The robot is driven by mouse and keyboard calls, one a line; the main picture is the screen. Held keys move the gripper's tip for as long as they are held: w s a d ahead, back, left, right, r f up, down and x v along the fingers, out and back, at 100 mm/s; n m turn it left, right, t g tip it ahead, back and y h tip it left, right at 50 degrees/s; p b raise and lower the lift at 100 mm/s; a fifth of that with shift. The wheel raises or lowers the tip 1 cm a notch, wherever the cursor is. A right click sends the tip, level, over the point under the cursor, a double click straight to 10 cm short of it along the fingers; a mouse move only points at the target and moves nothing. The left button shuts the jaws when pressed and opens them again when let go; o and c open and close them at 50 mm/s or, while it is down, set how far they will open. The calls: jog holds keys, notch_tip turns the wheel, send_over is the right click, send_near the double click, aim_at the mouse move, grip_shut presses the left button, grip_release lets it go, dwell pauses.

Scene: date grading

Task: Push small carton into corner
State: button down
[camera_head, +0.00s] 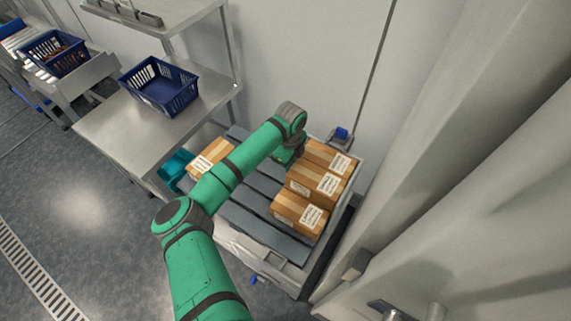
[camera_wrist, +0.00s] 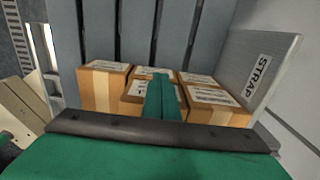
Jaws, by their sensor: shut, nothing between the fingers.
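Several brown taped cartons with white labels stand on a grey slatted platform (camera_head: 255,222). In the head view, three larger-looking ones line the right side: a far one (camera_head: 325,155), a middle one (camera_head: 318,183) and a near one (camera_head: 299,212). Another carton (camera_head: 203,163) stands apart at the left. In the wrist view, my gripper (camera_wrist: 163,80) is shut and empty, its green fingers in front of a carton (camera_wrist: 135,101) between a left carton (camera_wrist: 100,88) and a right carton (camera_wrist: 212,106). Contact is unclear. I cannot tell which carton is the small one.
A grey panel marked STRAP (camera_wrist: 262,70) stands beside the right cartons. A wall adjoins the platform at the back. A steel table (camera_head: 105,125) with a blue basket (camera_head: 160,85) stands at the left. Bare slats lie between the left carton and the right row.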

notch_tip(320, 180, up, 11)
dwell(0.8)
jog(key=shift+f, duration=0.1)
